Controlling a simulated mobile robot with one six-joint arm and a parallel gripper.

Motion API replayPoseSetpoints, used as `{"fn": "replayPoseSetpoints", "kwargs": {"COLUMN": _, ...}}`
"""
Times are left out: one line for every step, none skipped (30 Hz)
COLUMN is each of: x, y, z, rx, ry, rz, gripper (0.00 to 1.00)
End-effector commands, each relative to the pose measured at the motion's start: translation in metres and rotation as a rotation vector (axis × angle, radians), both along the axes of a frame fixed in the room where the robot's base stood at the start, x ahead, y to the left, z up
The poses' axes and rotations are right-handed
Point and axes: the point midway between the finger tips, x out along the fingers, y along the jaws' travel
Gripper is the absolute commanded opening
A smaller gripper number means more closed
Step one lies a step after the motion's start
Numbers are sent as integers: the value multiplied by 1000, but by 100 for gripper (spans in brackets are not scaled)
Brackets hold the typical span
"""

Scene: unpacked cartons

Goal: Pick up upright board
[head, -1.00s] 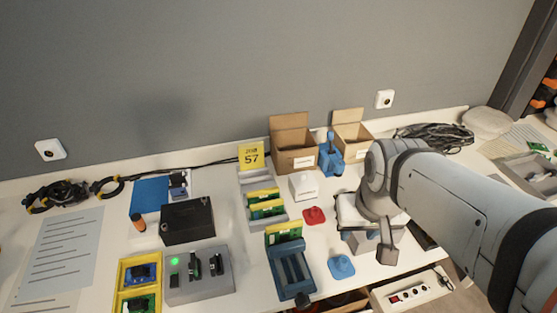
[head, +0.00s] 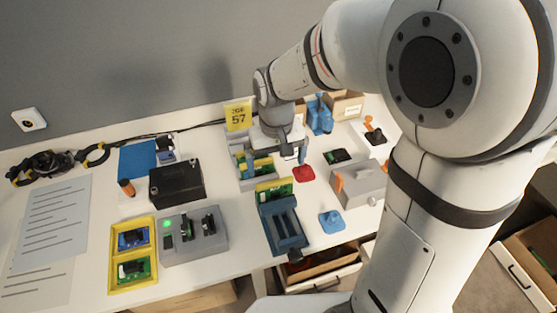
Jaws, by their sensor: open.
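Upright green boards with yellow top edges stand in two holders. One upright board (head: 258,167) is in the grey slotted tray (head: 243,180), partly hidden by my wrist. Another upright board (head: 274,187) stands at the back end of the blue slotted rack (head: 283,232). My gripper (head: 289,157) is over the right side of the grey tray, pointing down, close to the board there. It is open and holds nothing that I can see. My wrist hides part of the tray, and contact with the board cannot be told.
A yellow sign reading 57 (head: 238,116) stands behind the tray. A black box (head: 176,183) and a grey fixture with a green light (head: 194,236) are to the left. A red piece (head: 304,173), a blue piece (head: 331,222) and a grey box (head: 360,184) are to the right.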

Motion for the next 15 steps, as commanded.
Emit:
{"fn": "replayPoseSetpoints", "kwargs": {"x": 2, "y": 5, "z": -5, "rx": -2, "ry": 8, "rz": 10, "gripper": 100}}
{"fn": "replayPoseSetpoints", "kwargs": {"x": 3, "y": 7, "z": -7, "rx": -3, "ry": 11, "rz": 13, "gripper": 100}}
{"fn": "replayPoseSetpoints", "kwargs": {"x": 4, "y": 9, "z": -10, "rx": -4, "ry": 13, "rz": 16, "gripper": 100}}
{"fn": "replayPoseSetpoints", "kwargs": {"x": 5, "y": 10, "z": -13, "rx": -4, "ry": 15, "rz": 17, "gripper": 100}}
{"fn": "replayPoseSetpoints", "kwargs": {"x": 5, "y": 10, "z": -16, "rx": -4, "ry": 15, "rz": 17, "gripper": 100}}
{"fn": "replayPoseSetpoints", "kwargs": {"x": 5, "y": 10, "z": -21, "rx": -4, "ry": 15, "rz": 18, "gripper": 100}}
{"fn": "replayPoseSetpoints", "kwargs": {"x": 5, "y": 10, "z": -25, "rx": -5, "ry": 16, "rz": 18, "gripper": 100}}
{"fn": "replayPoseSetpoints", "kwargs": {"x": 4, "y": 10, "z": -28, "rx": -5, "ry": 16, "rz": 17, "gripper": 100}}
{"fn": "replayPoseSetpoints", "kwargs": {"x": 4, "y": 10, "z": -32, "rx": -4, "ry": 15, "rz": 17, "gripper": 100}}
{"fn": "replayPoseSetpoints", "kwargs": {"x": 4, "y": 9, "z": -35, "rx": -4, "ry": 15, "rz": 17, "gripper": 100}}
{"fn": "replayPoseSetpoints", "kwargs": {"x": 4, "y": 9, "z": -38, "rx": -4, "ry": 15, "rz": 17, "gripper": 100}}
{"fn": "replayPoseSetpoints", "kwargs": {"x": 3, "y": 8, "z": -43, "rx": -4, "ry": 15, "rz": 17, "gripper": 100}}
{"fn": "replayPoseSetpoints", "kwargs": {"x": 3, "y": 8, "z": -47, "rx": -6, "ry": 17, "rz": 17, "gripper": 100}}
{"fn": "replayPoseSetpoints", "kwargs": {"x": 2, "y": 7, "z": -52, "rx": -6, "ry": 17, "rz": 17, "gripper": 100}}
{"fn": "replayPoseSetpoints", "kwargs": {"x": 2, "y": 6, "z": -58, "rx": -6, "ry": 17, "rz": 17, "gripper": 100}}
